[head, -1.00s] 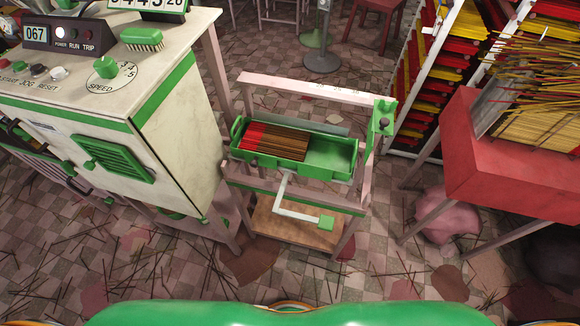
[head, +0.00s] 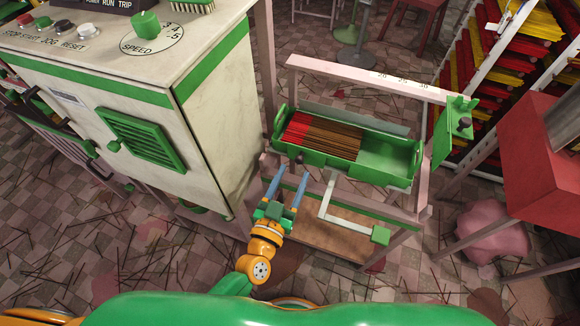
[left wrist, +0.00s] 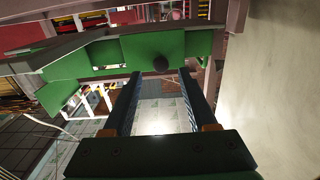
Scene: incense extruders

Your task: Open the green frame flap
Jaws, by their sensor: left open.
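A pale pink frame (head: 370,78) holds a green tray (head: 385,163) with red and brown sticks. A green front panel with a small dark knob (head: 300,158) runs along its near side. In the left wrist view, the green panel (left wrist: 150,46) and dark knob (left wrist: 161,63) lie just beyond my fingertips. My left gripper (head: 291,174) is open and empty, its two fingers pointing at the knob from the near side; contact cannot be told. Another green plate (head: 443,136) with a knob hangs at the frame's right end. I cannot tell which green piece is the flap. My right gripper is out of view.
A white and green machine cabinet (head: 225,100) stands close on the left. A crank with a green handle (head: 380,235) sticks out below the tray. A red table (head: 530,160) and stick racks (head: 490,50) stand at the right. Loose sticks litter the floor.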

